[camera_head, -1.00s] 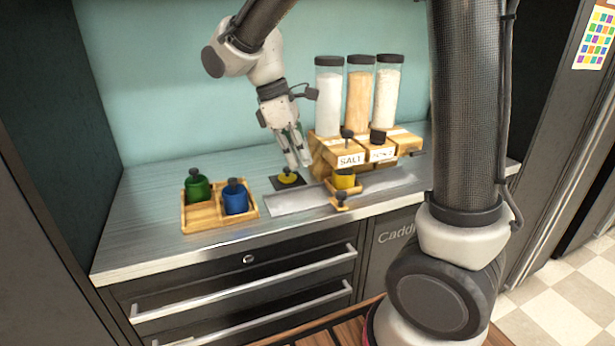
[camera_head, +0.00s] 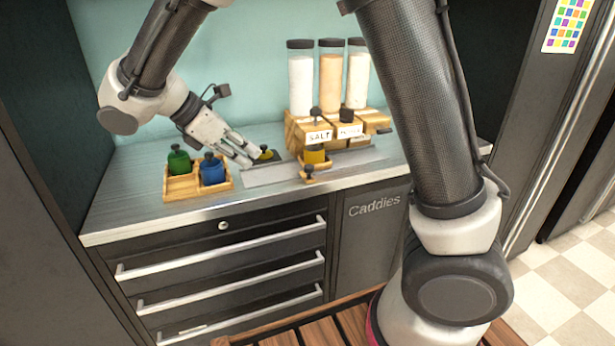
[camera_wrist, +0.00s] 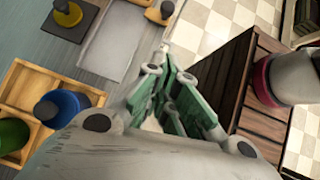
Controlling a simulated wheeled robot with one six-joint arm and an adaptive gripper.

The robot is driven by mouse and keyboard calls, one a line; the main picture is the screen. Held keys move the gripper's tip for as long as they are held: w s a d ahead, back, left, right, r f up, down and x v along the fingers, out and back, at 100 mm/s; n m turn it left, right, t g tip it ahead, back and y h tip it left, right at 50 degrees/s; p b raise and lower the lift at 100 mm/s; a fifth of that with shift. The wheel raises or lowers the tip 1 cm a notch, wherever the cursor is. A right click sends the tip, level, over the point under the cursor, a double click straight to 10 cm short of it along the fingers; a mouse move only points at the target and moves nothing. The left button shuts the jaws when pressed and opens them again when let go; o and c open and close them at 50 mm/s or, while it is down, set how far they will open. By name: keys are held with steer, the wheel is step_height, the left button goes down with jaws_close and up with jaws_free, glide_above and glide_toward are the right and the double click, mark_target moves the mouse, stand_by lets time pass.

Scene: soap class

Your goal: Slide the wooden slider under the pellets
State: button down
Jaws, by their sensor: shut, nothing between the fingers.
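The wooden slider (camera_head: 309,175) is a small light wood piece with a dark knob, at the front of the dispenser rack below the SALT label. A yellow cup (camera_head: 315,157) stands on it. The slider's knob end also shows at the top of the wrist view (camera_wrist: 160,14). The tube with orange-tan contents (camera_head: 330,82), possibly the pellets, is the middle of three; the label to the right of SALT is too small to read. My gripper (camera_head: 249,161) is shut and empty, left of the slider and apart from it, pointing down and right. Its green-padded fingers fill the wrist view's middle (camera_wrist: 178,105).
A dark-knobbed yellow piece (camera_head: 265,155) sits on a black square beside my fingertips. A wooden tray (camera_head: 184,190) with a green and a blue container stands at the left. A grey metal plate (camera_head: 262,175) lies before the rack (camera_head: 296,128). The counter's front edge is near.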

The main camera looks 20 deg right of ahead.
glide_toward(305, 180)
step_height(305, 180, down, 3)
steer(key=shift+w+d+f, duration=0.15)
steer(key=shift+d, duration=0.4)
steer(key=shift+w+d+f, duration=0.15)
steer(key=shift+d, duration=0.65)
steer(key=shift+d, duration=0.1)
